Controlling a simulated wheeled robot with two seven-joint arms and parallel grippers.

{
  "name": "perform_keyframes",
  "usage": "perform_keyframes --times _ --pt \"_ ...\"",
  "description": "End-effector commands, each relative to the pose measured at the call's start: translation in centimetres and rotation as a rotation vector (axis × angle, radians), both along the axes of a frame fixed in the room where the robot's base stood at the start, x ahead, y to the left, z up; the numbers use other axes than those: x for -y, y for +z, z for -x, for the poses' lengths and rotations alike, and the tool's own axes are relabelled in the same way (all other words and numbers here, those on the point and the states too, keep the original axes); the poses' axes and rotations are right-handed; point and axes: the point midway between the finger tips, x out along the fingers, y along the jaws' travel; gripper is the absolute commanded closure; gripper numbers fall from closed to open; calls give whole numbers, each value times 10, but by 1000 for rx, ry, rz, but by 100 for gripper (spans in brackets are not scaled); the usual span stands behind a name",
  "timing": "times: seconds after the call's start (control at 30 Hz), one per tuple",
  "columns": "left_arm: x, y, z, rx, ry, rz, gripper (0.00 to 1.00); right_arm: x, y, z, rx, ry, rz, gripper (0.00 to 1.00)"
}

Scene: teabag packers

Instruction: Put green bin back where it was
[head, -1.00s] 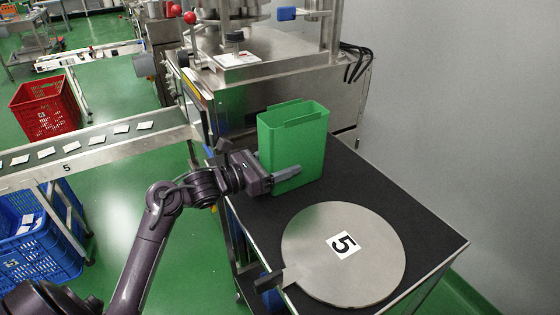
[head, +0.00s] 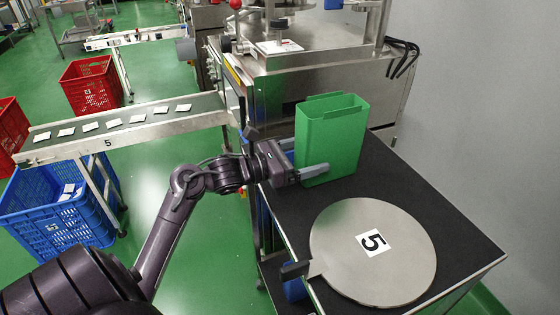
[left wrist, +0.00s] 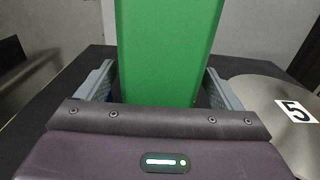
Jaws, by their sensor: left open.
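The green bin (head: 331,140) stands upright on the black top of the machine's table, against the steel machine behind it. My left gripper (head: 306,160) is at the bin's left side, with its near finger along the bin's front face. In the left wrist view the green bin (left wrist: 168,50) stands between the two grey fingers of my left gripper (left wrist: 165,88), which are open, one on each side. Small gaps seem to show beside the bin there. My right gripper is not in view.
A round steel lid (head: 373,252) marked 5 lies on the black tabletop (head: 440,220) in front of the bin. A conveyor (head: 130,128) with several teabags runs at the left. Blue (head: 60,215) and red (head: 91,85) crates stand on the green floor. A grey wall closes the right side.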

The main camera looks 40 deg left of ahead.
Motion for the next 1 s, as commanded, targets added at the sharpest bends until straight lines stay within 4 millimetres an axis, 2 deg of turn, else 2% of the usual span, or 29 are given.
perform_keyframes --times 0.03,0.1,0.4,0.6,1.0 --pt "-6 -4 11 -4 -1 -8 13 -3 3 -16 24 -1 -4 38" --pt "-14 -4 25 -4 1 -6 13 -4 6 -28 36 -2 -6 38" --pt "-42 -2 72 -2 0 -2 13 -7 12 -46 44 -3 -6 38" --pt "-48 0 83 -1 -2 -2 13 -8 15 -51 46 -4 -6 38" --pt "-48 1 83 0 -1 -1 13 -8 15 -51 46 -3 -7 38"
